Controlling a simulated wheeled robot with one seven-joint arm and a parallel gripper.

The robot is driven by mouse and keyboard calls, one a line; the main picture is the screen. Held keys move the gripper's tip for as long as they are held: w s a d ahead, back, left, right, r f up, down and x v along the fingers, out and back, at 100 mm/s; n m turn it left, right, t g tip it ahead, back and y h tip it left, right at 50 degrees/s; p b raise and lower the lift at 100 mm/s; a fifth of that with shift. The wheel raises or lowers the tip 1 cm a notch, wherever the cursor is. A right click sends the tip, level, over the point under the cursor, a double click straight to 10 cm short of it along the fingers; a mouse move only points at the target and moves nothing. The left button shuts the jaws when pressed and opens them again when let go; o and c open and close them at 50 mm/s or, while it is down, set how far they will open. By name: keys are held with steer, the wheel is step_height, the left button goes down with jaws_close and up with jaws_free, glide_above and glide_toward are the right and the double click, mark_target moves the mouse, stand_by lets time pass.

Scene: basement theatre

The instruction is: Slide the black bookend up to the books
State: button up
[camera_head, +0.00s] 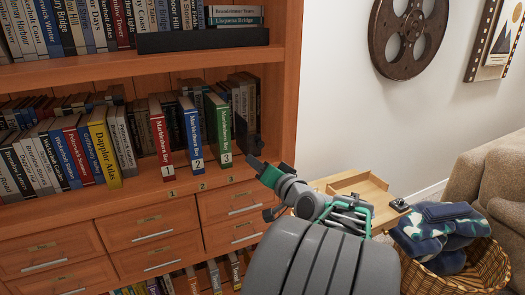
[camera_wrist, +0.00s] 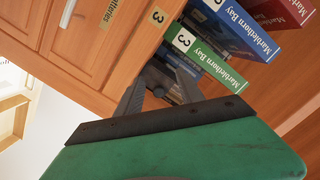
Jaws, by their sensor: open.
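Three Marblethorn Bay volumes stand on the middle shelf: red book 1 (camera_head: 160,138), blue book 2 (camera_head: 192,132) and green book 3 (camera_head: 219,128). The wrist view shows the blue book (camera_wrist: 240,28) and the green book (camera_wrist: 215,65). A dark upright plate (camera_head: 241,132), which appears to be the black bookend, is just right of the green book, partly hidden by my gripper. My gripper (camera_head: 256,150) is at the shelf's right end beside it. In the wrist view my gripper (camera_wrist: 165,78) has its fingers apart beside the green book; whether they touch the bookend is unclear.
The shelf's right side panel (camera_head: 283,100) stands close to my gripper. More books fill the left, including a yellow one (camera_head: 104,150). Drawers (camera_head: 155,222) lie below.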

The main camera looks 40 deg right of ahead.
mark_target(262, 145)
steer(key=s+d+r+m+t+h, duration=0.1)
steer(key=s+d+r+m+h, duration=0.1)
steer(key=d, duration=0.2)
steer(key=shift+n, duration=0.3)
steer(key=x, duration=0.2)
steer(key=p+x, duration=0.1)
steer(key=x, duration=0.2)
steer(key=p+x, duration=0.1)
steer(key=x, duration=0.1)
steer(key=shift+w+a, duration=0.25)
steer(key=shift+w, duration=0.05)
steer(key=shift+c, duration=0.5)
jaws_close()
